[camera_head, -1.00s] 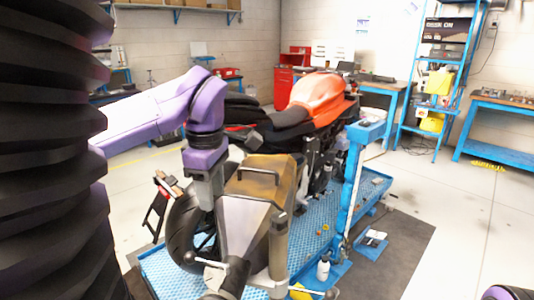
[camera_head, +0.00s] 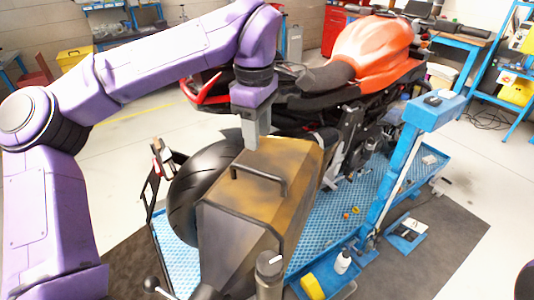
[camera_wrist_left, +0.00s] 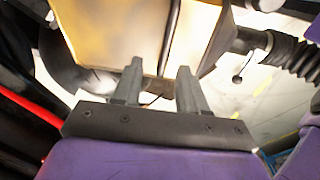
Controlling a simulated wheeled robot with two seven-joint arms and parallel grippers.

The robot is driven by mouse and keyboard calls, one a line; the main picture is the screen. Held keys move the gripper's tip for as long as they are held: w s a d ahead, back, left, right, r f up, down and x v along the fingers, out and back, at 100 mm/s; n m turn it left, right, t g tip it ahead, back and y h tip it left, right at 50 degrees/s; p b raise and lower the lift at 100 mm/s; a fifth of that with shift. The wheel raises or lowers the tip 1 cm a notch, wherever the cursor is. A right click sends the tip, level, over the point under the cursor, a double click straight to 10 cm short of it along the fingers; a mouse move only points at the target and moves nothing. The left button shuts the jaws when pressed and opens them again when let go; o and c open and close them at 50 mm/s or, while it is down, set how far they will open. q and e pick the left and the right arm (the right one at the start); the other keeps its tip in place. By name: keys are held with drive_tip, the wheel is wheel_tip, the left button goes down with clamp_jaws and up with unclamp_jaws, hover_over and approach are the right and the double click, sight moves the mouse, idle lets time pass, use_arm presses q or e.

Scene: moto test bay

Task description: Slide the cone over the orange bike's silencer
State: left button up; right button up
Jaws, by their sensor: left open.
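The cone (camera_head: 268,178) is a large brown-gold and grey tapered hood with a black bar handle (camera_head: 262,182) on its face. It stands behind the rear wheel of the orange bike (camera_head: 375,50). My left gripper (camera_head: 251,142) points down at the cone's far upper edge, below the bike's tail. In the left wrist view its two grey fingers (camera_wrist_left: 157,82) are apart with nothing clearly between them, and the gold cone (camera_wrist_left: 115,35) lies just beyond. Contact cannot be told. The silencer is not clearly visible; the cone and my arm cover that area. My right gripper is not in view.
The bike stands on a blue textured lift platform (camera_head: 330,215). A blue post (camera_head: 405,160) rises to the right of the cone. A white bottle (camera_head: 343,262) and a yellow item (camera_head: 312,287) are near the front. The floor at far right is open.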

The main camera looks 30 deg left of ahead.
use_arm(q)
hover_over(256, 170)
drive_tip(key=s, duration=0.2)
wheel_tip(256, 170, down, 5)
drive_tip(key=w+f, duration=0.1)
drive_tip(key=f, duration=0.1)
drive_tip(key=w+f, duration=0.1)
drive_tip(key=shift+w+d+f, duration=0.1)
drive_tip(key=shift+w+f, duration=0.25)
drive_tip(key=shift+f, duration=0.05)
drive_tip(key=shift+s+r, duration=0.2)
drive_tip(key=shift+s, duration=0.25)
drive_tip(key=shift+s+r, duration=0.1)
drive_tip(key=shift+s, duration=0.05)
drive_tip(key=shift+c, duration=0.5)
drive_tip(key=c, duration=0.5)
drive_tip(key=shift+w, duration=0.25)
clamp_jaws()
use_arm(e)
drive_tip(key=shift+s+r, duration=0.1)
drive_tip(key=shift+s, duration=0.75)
